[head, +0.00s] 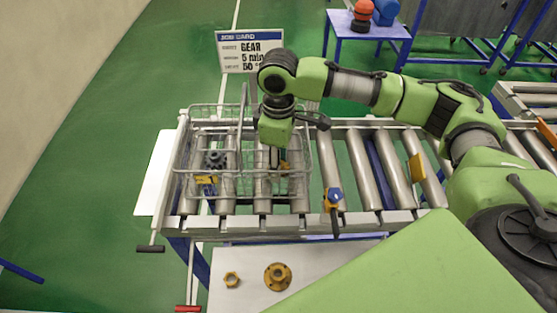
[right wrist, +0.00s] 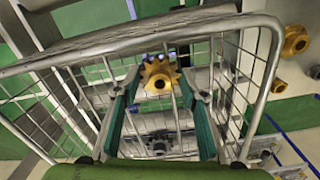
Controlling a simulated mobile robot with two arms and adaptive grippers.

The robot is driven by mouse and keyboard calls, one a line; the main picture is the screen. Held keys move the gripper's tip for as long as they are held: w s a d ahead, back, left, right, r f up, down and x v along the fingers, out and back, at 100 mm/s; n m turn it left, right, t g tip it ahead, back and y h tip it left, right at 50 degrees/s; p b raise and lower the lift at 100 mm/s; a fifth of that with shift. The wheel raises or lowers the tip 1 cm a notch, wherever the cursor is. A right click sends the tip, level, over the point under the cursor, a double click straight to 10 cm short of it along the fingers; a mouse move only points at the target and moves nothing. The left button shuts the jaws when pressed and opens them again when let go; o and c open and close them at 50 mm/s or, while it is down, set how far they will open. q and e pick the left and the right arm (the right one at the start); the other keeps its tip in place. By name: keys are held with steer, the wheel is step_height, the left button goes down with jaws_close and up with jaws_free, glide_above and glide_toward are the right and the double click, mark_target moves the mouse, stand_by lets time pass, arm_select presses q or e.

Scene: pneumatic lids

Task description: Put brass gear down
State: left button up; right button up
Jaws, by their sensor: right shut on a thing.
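My right gripper (head: 275,152) points down inside the wire basket (head: 188,150), in its right half. In the right wrist view the brass gear (right wrist: 159,78) sits between the tips of its two teal fingers, and the gripper is shut on it. In the head view only a small brass patch of the gear (head: 284,166) shows beside the fingers. I cannot tell whether the gear touches the basket floor. A dark gear (head: 215,158) lies in the basket's left half. My left gripper is not in view.
The basket stands on a roller conveyor (head: 358,170). Its tall handle (head: 242,115) rises close left of my gripper. A job card (head: 250,50) reading "GEAR" stands behind. A brass nut (head: 232,279) and brass flange (head: 278,276) lie on the front table. A blue-topped valve (head: 334,197) is at right.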

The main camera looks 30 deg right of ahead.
steer(key=o, duration=1.5)
steer(key=shift+c, duration=0.2)
step_height(320, 180, up, 12)
steer(key=b, duration=0.2)
steer(key=shift+r, duration=0.1)
